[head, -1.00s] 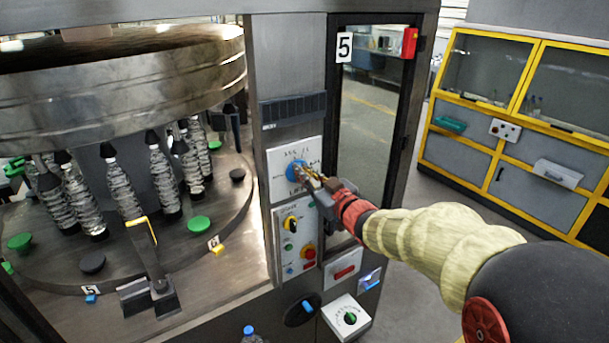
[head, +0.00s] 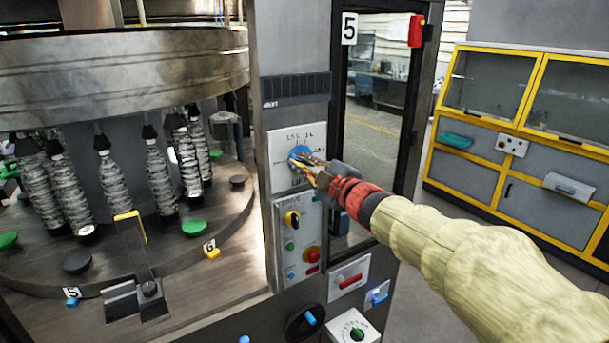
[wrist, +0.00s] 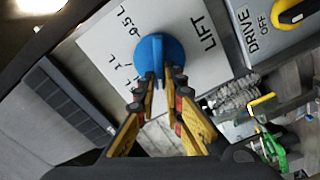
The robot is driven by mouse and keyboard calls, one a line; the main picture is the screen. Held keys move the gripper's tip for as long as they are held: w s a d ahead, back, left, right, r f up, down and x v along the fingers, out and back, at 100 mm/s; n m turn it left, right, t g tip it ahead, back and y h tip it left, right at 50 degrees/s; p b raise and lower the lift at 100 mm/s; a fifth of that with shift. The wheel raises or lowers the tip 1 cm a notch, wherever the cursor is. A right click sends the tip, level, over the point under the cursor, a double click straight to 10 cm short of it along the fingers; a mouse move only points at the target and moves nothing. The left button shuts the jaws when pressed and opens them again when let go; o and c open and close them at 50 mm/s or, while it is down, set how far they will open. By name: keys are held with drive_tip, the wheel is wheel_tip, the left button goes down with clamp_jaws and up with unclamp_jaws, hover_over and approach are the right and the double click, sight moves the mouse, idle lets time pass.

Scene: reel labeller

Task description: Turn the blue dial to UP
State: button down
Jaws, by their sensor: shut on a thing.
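The blue dial (head: 300,151) sits on a white panel (head: 284,178) on the machine's upright cabinet. In the wrist view the dial (wrist: 158,52) is a round blue knob with a raised ridge across it. The panel (wrist: 119,31) carries the word LIFT and small markings such as 0.5 L; I cannot read UP. My gripper (head: 309,167) reaches the dial from the right. In the wrist view its yellow fingers (wrist: 161,80) are shut on the dial's ridge, one on each side. The fingers hide part of the dial and panel, so its pointed setting is unclear.
Below is a panel with a yellow-black DRIVE switch (head: 292,220) and a red button (head: 311,254). A green dial (head: 357,334) sits lower right. A round bottle table (head: 225,225) stands left. A glass door (head: 375,110) is behind my arm.

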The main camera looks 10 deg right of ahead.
drive_tip(key=n+b, duration=0.2)
drive_tip(key=f+n+b, duration=0.1)
drive_tip(key=n+b, duration=0.2)
drive_tip(key=shift+a+n, duration=0.1)
drive_tip(key=shift+n, duration=0.2)
drive_tip(key=shift+b, duration=0.3)
drive_tip(key=c, duration=1.9)
unclamp_jaws()
drive_tip(key=v, duration=1.2)
